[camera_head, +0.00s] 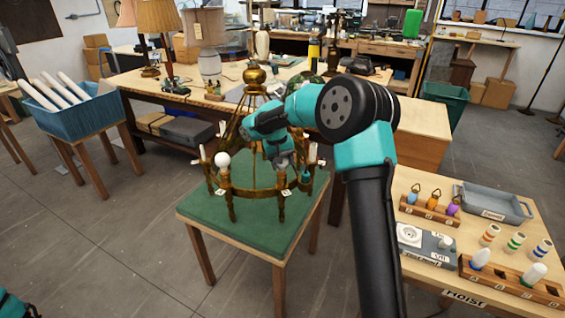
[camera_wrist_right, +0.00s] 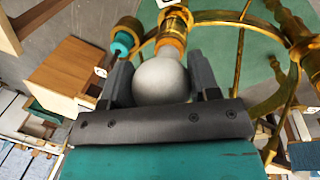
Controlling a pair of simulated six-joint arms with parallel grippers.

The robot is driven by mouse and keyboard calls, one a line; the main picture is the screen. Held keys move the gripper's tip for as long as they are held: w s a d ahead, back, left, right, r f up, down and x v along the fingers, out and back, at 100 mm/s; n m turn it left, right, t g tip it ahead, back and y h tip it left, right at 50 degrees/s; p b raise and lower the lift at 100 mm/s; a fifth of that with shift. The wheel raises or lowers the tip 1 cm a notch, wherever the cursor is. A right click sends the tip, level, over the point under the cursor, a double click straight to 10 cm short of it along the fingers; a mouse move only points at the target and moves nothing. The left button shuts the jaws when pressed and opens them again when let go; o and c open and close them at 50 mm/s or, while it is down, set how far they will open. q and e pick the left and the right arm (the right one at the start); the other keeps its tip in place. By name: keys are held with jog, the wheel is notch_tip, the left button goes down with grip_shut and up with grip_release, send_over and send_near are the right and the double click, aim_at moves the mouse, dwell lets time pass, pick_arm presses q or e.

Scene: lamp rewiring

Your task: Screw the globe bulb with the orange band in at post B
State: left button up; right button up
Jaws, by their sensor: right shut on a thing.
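My right gripper (camera_head: 283,163) is at the near right side of the brass chandelier (camera_head: 258,190). In the right wrist view its fingers are shut on the white globe bulb (camera_wrist_right: 162,82), one on each side. The orange band (camera_wrist_right: 171,44) shows at the bulb's neck, lined up with a brass post (camera_wrist_right: 174,20) directly beyond it. The neck meets or nearly meets the post; I cannot tell how deep it sits. A white tag is at that post, but its letter is not readable. In the head view the held bulb is mostly hidden by the gripper. My left gripper is not in view.
Another white globe bulb (camera_head: 222,160) stands on a left chandelier post. A teal-banded part (camera_wrist_right: 126,40) sits on a neighbouring post, close to the gripper. The chandelier stands on a green-topped table (camera_head: 245,228). At right, a wooden table holds a grey tray (camera_head: 493,203) and racks with bulbs.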

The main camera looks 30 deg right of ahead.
jog(key=shift+w+a+m+g+y, duration=0.1)
jog(key=shift+m+g+y, duration=0.25)
jog(key=shift+m, duration=2.65)
jog(key=o, duration=1.1)
jog(key=shift+r, duration=0.1)
notch_tip(320, 180, up, 17)
jog(key=w+a, duration=0.2)
jog(key=shift+w, duration=0.15)
jog(key=shift+a, duration=0.1)
